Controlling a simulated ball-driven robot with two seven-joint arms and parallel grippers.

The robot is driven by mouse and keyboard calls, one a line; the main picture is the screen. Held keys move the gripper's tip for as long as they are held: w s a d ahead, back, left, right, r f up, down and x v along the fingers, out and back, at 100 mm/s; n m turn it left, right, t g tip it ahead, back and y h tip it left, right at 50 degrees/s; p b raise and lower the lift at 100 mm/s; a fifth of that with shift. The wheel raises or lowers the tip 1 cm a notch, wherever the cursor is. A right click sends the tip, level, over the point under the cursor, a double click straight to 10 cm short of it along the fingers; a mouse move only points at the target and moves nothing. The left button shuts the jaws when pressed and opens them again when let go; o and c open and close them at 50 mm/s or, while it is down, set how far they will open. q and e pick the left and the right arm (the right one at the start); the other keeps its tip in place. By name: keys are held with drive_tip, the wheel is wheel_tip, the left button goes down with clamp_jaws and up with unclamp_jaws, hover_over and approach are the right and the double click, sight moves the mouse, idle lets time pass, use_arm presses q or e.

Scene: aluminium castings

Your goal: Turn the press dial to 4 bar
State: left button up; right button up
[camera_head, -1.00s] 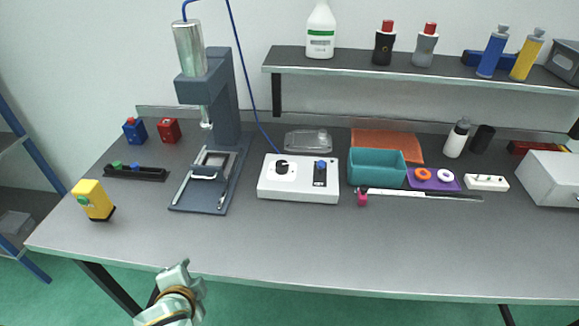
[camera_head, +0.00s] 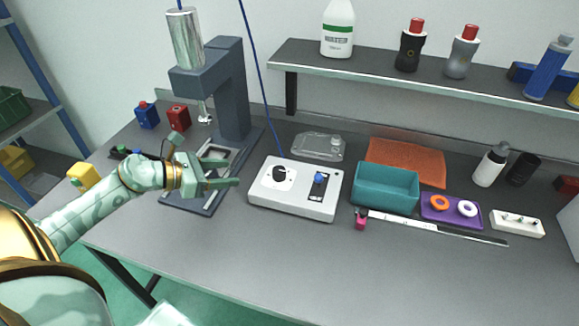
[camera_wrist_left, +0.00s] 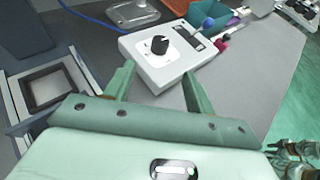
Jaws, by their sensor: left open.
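The press control box (camera_head: 297,190) is white and stands on the bench right of the press (camera_head: 217,90). Its black dial (camera_head: 280,173) is on the left of its top face, with a blue-topped lever (camera_head: 319,179) to the right. The dial's markings are too small to read. My left gripper (camera_head: 235,173) is open and empty, just left of the box and apart from the dial. In the left wrist view the dial (camera_wrist_left: 159,44) lies ahead, beyond and between the two spread fingers (camera_wrist_left: 158,88). My right gripper does not show clearly in the head view.
A teal bin (camera_head: 386,190), a purple tray (camera_head: 451,212) with two rings and a long metal ruler (camera_head: 440,228) lie right of the box. A clear tray (camera_head: 318,147) lies behind it. A shelf with bottles hangs above. The bench front is clear.

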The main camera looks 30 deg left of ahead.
sight(276, 171)
use_arm(q)
drive_tip(key=b+x, duration=0.1)
drive_tip(key=x, duration=1.4)
drive_tip(key=shift+f, duration=0.1)
drive_tip(key=shift+w+d+f+b, duration=0.2)
drive_tip(key=shift+w+d+b, duration=0.1)
drive_tip(key=shift+w, duration=0.05)
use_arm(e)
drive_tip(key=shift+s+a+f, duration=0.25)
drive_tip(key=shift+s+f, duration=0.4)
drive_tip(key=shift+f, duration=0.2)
use_arm(q)
drive_tip(key=c, duration=1)
